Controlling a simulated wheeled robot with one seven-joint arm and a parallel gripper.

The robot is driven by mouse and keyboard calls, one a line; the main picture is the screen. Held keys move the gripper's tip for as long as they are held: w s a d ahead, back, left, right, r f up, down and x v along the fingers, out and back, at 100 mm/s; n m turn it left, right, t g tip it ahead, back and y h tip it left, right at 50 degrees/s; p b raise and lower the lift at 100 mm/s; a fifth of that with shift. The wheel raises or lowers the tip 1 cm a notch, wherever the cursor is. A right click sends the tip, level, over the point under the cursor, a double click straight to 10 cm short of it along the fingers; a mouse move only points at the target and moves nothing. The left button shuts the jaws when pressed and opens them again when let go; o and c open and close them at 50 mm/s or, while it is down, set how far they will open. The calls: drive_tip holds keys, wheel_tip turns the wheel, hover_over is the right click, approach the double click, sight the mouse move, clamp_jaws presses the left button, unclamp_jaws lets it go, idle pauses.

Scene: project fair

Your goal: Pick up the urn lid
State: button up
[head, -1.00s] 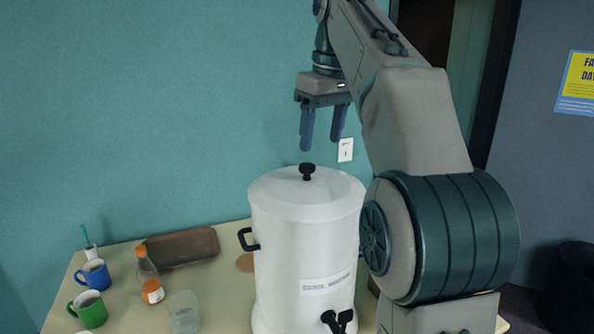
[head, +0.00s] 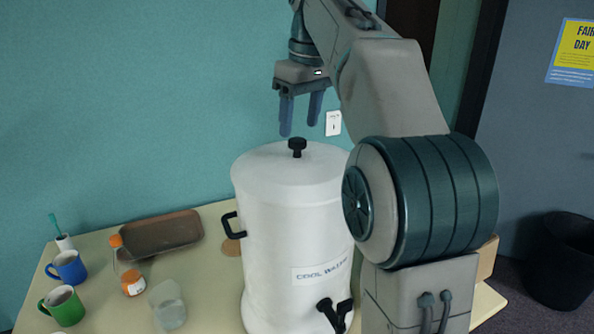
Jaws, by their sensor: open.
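The urn lid (head: 268,167) is white with a black knob (head: 297,147) on top. It sits on the tall white urn (head: 285,245), which stands upright on the table with a black side handle and a black tap. My gripper (head: 300,125) points down with its two blue fingers apart. It is empty and appears just above the knob in the head view; how far behind or in front of it, I cannot tell. My arm hides part of the urn's right side.
A brown tray (head: 160,234), an orange-capped bottle (head: 131,280), a clear container (head: 168,305), a blue mug (head: 68,267) and a green mug (head: 63,306) stand left of the urn on the table (head: 205,270). The teal wall is close behind.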

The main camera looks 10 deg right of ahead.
sight(298, 140)
drive_tip(key=shift+w+a+f, duration=0.1)
drive_tip(key=shift+w+f, duration=0.05)
drive_tip(key=shift+f, duration=0.75)
drive_tip(key=shift+w+a+f, duration=0.1)
drive_tip(key=shift+w+f, duration=0.05)
drive_tip(key=shift+f, duration=0.7)
drive_tip(key=shift+w+f, duration=0.15)
drive_tip(key=shift+f, duration=0.75)
clamp_jaws()
